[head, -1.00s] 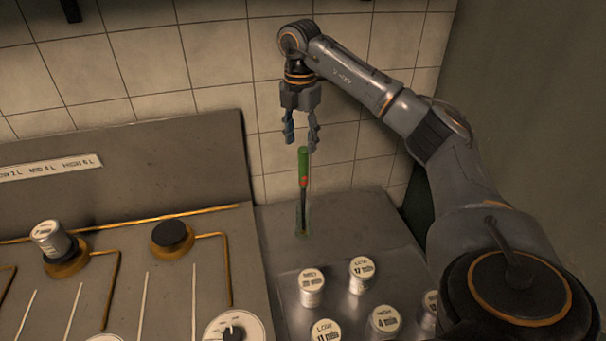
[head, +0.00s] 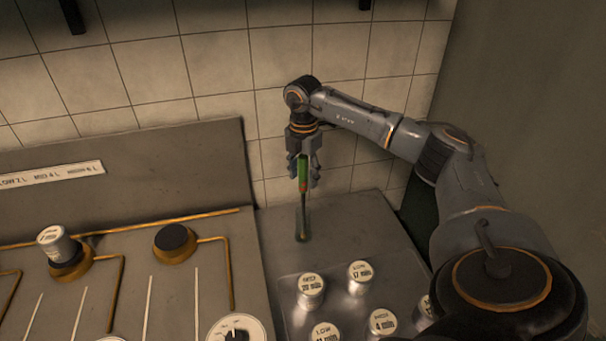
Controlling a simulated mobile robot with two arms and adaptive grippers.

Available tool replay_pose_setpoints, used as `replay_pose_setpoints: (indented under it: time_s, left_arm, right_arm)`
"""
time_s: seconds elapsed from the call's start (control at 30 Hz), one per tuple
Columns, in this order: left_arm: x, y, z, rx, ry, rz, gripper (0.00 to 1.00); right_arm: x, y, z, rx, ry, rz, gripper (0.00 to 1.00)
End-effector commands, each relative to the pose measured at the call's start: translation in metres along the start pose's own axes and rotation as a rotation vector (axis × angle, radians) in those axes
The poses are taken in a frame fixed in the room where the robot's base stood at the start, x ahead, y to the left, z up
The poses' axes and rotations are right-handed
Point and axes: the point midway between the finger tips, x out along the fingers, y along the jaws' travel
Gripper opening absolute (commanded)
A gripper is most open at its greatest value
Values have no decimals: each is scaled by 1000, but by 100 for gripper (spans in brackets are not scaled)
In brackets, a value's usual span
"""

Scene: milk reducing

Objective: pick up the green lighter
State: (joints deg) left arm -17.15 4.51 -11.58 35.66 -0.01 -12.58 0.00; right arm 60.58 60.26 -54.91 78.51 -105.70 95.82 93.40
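The green lighter (head: 303,172) stands upright on the grey counter to the right of the stove. Its handle is green, with a reddish part below and a dark thin stem. Its lower end sits in a small clear holder (head: 302,224). My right gripper (head: 303,180) points down over the lighter, with its fingers on either side of the green handle and partly hiding its top. The fingers look apart, and I cannot see clear contact with the handle. My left gripper is not in view.
Several labelled silver canisters (head: 359,278) stand on the counter in front of the lighter. The stove (head: 120,290) is at left, with a canister (head: 54,243) on one burner and a dark bare burner (head: 174,240). A tiled wall (head: 215,70) is behind.

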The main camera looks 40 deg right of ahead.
Motion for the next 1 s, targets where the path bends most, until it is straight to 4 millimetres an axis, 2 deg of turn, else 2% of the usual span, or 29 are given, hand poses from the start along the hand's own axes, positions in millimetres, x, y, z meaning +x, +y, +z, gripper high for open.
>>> replay_pose_setpoints:
  time_s: [0.03,0.2,0.23,0.67,0.87,1.0]
  left_arm:
    - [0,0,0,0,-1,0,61]
    - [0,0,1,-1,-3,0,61]
    - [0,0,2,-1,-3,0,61]
    - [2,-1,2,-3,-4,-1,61]
    - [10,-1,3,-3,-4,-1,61]
    - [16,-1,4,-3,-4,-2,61]
  right_arm:
    - [0,0,0,0,0,0,39]
    - [0,0,0,0,0,0,4]
    - [0,0,0,0,0,0,0]
    - [-7,1,0,1,0,4,0]
    - [-30,1,0,1,0,6,0]
    - [-57,2,0,1,0,9,0]
